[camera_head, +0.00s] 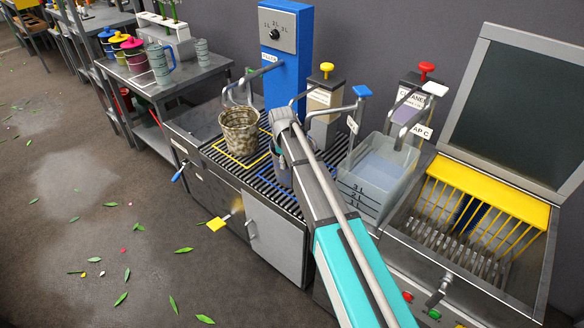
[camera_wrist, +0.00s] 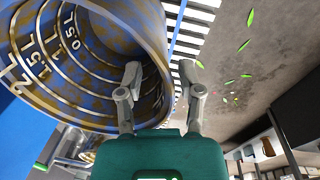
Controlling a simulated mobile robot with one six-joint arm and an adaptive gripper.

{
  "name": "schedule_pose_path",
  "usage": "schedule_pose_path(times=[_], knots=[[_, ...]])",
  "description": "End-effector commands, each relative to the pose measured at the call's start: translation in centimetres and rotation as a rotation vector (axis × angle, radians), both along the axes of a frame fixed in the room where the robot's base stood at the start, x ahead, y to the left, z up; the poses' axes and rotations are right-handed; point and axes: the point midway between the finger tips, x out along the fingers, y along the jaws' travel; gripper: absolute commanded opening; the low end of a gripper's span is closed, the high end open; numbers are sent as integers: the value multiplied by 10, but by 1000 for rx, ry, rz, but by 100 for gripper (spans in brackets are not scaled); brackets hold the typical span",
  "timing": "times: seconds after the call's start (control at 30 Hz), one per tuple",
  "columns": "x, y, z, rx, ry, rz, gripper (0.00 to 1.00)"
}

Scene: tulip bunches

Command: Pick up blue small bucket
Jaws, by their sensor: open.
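A small blue-grey bucket (camera_head: 283,172) stands on the slatted counter inside a blue outline, mostly hidden behind my arm. In the wrist view the bucket (camera_wrist: 88,58) fills the upper left, with litre marks and brownish stains on its inner wall. My gripper (camera_wrist: 161,75) is open at its rim. The left finger overlaps the bucket's mouth and the right finger is beyond its right edge. The near wall appears to lie between them; contact cannot be told. In the head view the fingers are hidden by my arm.
A speckled tan bucket (camera_head: 240,130) stands left in a yellow outline. A clear tub (camera_head: 375,180) stands right. Taps and a blue dispenser (camera_head: 285,50) rise behind. A side table (camera_head: 180,82) holds coloured buckets and jugs. Leaves lie on the open floor (camera_head: 90,210).

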Motion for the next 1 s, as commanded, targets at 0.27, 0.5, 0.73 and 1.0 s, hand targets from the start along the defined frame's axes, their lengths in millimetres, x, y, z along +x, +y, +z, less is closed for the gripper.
schedule_pose_path(times=[0.27,0.5,0.73,1.0], knots=[[1,-1,-13,0,0,0,48],[1,-1,-12,0,0,0,48],[1,-1,-12,0,0,0,48],[1,-1,-12,0,0,0,20]])
